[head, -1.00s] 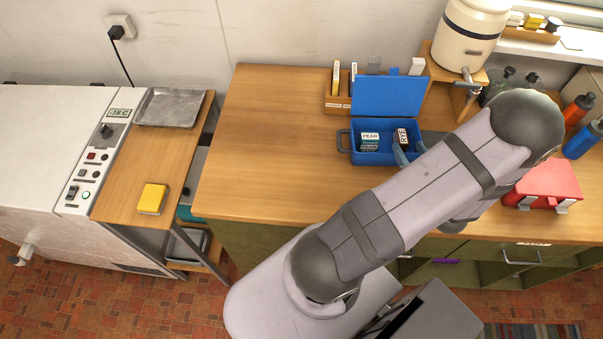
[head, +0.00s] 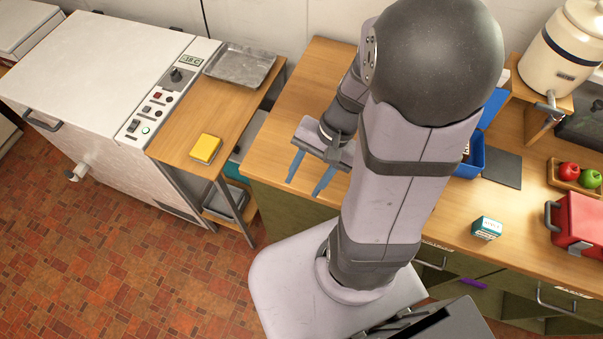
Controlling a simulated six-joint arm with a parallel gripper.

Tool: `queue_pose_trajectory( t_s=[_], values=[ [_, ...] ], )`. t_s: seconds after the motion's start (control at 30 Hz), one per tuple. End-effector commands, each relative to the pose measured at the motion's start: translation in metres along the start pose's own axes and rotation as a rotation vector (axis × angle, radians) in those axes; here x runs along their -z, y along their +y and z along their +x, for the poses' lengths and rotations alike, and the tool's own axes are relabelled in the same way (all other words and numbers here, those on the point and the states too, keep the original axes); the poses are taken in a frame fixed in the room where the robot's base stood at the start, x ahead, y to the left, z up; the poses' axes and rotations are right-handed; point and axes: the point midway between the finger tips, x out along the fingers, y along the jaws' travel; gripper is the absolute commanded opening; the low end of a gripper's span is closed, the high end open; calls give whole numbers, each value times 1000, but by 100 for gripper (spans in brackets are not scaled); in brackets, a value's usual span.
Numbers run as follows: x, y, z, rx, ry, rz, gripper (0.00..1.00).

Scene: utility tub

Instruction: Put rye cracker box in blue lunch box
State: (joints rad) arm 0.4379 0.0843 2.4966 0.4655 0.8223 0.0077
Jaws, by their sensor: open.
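The blue lunch box (head: 478,157) stands open on the wooden counter, mostly hidden behind my arm. Part of its raised lid (head: 493,107) shows above it. A small dark-and-white edge inside its right part appears to be the rye cracker box (head: 467,149); its label is hidden from here. My gripper (head: 304,188) is open and empty, with blue fingers pointing down. It hangs near the counter's left front edge, well to the left of the lunch box and apart from it.
A teal-and-white box (head: 487,228) stands near the counter's front edge. A red case (head: 580,222), a fruit tray (head: 556,178) and a cream dispenser (head: 560,50) are at the right. A yellow box (head: 205,149) and metal tray (head: 240,64) sit on the side table.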

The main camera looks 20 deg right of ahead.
Motion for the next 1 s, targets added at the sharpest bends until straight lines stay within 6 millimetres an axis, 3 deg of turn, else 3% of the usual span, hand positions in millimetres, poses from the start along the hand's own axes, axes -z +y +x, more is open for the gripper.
queue_pose_trajectory(
  t_s=[0.03, 0.2, 0.4, 1.0],
  values=[
    [-7, -2, 0, -67, 27, -141, 43],
    [-13, -4, -6, -242, 113, -520, 43],
    [-12, -11, -13, -337, 178, -760, 43],
    [-12, -13, -14, -355, 192, -806, 43]
  ],
)
